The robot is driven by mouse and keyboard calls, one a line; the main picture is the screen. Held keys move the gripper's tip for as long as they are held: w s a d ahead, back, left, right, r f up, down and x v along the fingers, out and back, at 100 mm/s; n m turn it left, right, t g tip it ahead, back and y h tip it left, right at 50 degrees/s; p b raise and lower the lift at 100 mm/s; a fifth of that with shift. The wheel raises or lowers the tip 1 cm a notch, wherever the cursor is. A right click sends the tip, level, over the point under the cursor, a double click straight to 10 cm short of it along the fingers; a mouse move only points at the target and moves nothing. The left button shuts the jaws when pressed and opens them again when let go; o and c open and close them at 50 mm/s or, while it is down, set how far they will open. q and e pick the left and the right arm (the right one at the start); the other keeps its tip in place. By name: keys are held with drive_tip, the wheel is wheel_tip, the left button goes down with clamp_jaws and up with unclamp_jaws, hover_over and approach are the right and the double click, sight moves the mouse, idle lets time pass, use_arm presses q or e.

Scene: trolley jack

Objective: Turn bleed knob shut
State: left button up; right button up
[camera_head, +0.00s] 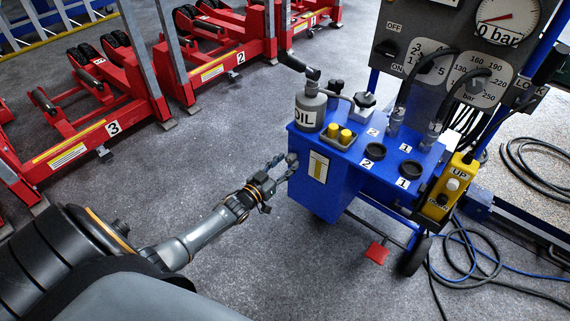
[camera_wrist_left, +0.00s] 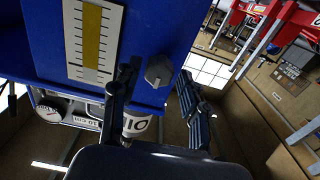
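A grey faceted knob (camera_wrist_left: 158,70), which looks like the bleed knob, sticks out of the blue tank (camera_wrist_left: 45,40) beside a yellow level gauge (camera_wrist_left: 91,40) in the left wrist view. In the head view the same tank (camera_head: 313,205) is at centre right, with its gauge (camera_head: 319,166) on the front face. I cannot make out the knob there, near my fingers. My left gripper (camera_head: 284,164) is open at the tank's left edge. In the wrist view its fingers (camera_wrist_left: 160,88) stand apart on both sides of the knob, with no clear contact. My right gripper is not in view.
An oil bottle (camera_head: 311,108), yellow caps (camera_head: 340,135) and black cups (camera_head: 409,171) stand on the tank top. A yellow pendant (camera_head: 447,188) hangs at its right. Red jacks (camera_head: 95,120) fill the back left. Cables (camera_head: 475,250) lie on the right; the middle floor is clear.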

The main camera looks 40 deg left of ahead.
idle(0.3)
use_arm(q)
drive_tip(key=s, duration=0.8)
drive_tip(key=s+a, duration=0.1)
drive_tip(key=s, duration=0.3)
